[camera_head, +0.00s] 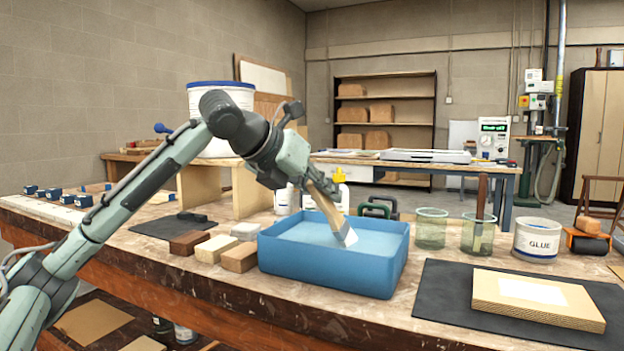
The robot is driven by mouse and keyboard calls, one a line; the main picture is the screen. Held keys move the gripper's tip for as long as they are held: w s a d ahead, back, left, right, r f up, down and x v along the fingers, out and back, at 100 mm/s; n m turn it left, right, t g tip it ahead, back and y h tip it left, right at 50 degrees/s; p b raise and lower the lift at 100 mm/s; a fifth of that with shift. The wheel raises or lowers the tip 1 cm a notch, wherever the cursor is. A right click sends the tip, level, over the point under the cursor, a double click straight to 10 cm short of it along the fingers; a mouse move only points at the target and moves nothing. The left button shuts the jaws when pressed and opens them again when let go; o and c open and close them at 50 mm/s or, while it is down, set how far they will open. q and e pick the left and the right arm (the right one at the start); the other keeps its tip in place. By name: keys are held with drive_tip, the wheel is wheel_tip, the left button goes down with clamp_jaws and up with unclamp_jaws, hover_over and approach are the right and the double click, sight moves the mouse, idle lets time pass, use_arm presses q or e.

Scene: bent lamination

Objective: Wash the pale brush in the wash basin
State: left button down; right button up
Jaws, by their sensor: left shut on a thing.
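The blue wash basin (325,271) stands on the near part of the workbench, filled with pale blue water (375,245). My left gripper (308,187) is above the basin, shut on the handle of the pale brush (327,210). The brush has a wooden handle and pale bristles, and it tilts down to the right. Its bristle end is over the basin at the water; whether it dips below the surface is hard to tell. My right gripper is not in view.
Several small blocks (238,257) lie left of the basin. Two glass jars (431,229), one with a brush handle, and a glue tub (537,240) stand to its right. A layered wood piece (538,299) lies on a dark mat (440,297) at the front right.

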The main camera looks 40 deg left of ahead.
use_arm(q)
drive_tip(key=shift+w+d, duration=0.1)
drive_tip(key=shift+d, duration=0.3)
drive_tip(key=shift+s+a+f+b, duration=0.15)
drive_tip(key=shift+a+b, duration=0.2)
drive_tip(key=shift+a, duration=0.3)
drive_tip(key=shift+s+a+b, duration=0.15)
drive_tip(key=shift+a+b, duration=0.15)
drive_tip(key=shift+a, duration=0.35)
drive_tip(key=a+b, duration=0.1)
drive_tip(key=a, duration=0.2)
drive_tip(key=shift+s+a+b, duration=0.15)
drive_tip(key=shift+s+b, duration=0.25)
